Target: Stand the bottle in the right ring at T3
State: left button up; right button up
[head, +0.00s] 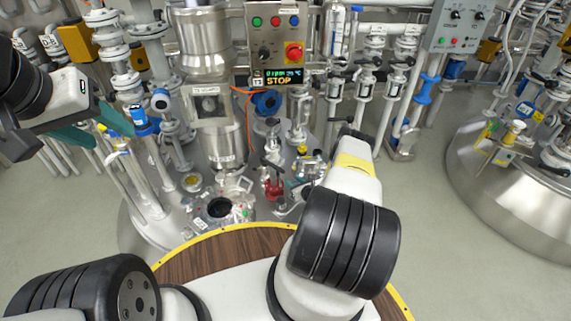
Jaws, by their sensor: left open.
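My left gripper (98,130) is at the upper left, with teal fingers apart and nothing seen between them. It is in front of white pipes, left of the central steel reactor. My right arm rises from the bottom centre toward the reactor. Its gripper is hidden behind its own wrist. The central reactor (150,222) carries a small display (283,77) reading STOP, with a small tag beside it that looks like T3. I cannot pick out the right ring among the crowded fittings by my right wrist. No bottle is clearly identifiable there.
A second steel vessel (500,215) stands at the right, with a small yellow-topped item (514,130) and a tag on its lid. A control box (276,40) with a red button hangs above the display. Valves and pipes crowd the back. Grey floor (430,245) is free between the vessels.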

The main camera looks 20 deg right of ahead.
jog(key=v, duration=1.1)
